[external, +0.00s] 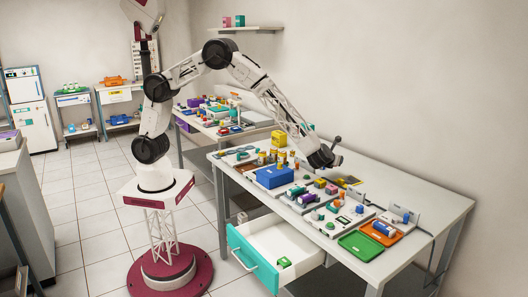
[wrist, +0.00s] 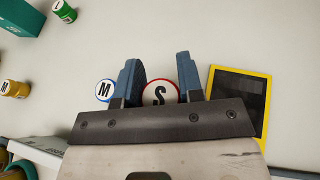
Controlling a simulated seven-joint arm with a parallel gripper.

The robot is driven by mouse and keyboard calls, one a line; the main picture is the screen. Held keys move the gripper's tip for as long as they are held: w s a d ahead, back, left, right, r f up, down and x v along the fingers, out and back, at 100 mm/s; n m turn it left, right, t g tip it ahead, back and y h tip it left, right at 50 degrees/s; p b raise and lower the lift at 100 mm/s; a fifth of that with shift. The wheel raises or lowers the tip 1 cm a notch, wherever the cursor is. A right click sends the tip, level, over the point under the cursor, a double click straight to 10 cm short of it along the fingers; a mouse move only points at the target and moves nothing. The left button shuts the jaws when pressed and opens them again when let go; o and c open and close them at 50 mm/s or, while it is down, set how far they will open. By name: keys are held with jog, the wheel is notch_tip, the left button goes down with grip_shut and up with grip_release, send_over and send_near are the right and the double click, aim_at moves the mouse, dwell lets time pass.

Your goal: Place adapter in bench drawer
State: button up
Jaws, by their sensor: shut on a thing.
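In the wrist view, my gripper (wrist: 159,75) has its two blue fingers on either side of a round white piece with a red rim and a letter S (wrist: 160,93), which looks like the adapter. It is shut on this piece. In the external view, my gripper (external: 325,160) is low over the bench, near the yellow-edged black pad; the held piece cannot be made out there. The bench drawer (external: 268,236), white with a teal front, is pulled open at the front left. A small green item (external: 284,263) lies inside it.
A white, blue-rimmed M piece (wrist: 105,90) is just left of the fingers. The yellow-edged pad (wrist: 240,95) is just right. A blue box (external: 275,177), a green tray (external: 361,244) and many small parts crowd the bench (external: 420,190). The bench's right end is bare.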

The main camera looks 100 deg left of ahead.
aim_at(335, 174)
jog(key=shift+f, duration=0.8)
jog(key=shift+f, duration=1.85)
jog(key=shift+f, duration=0.15)
jog(key=o, duration=0.9)
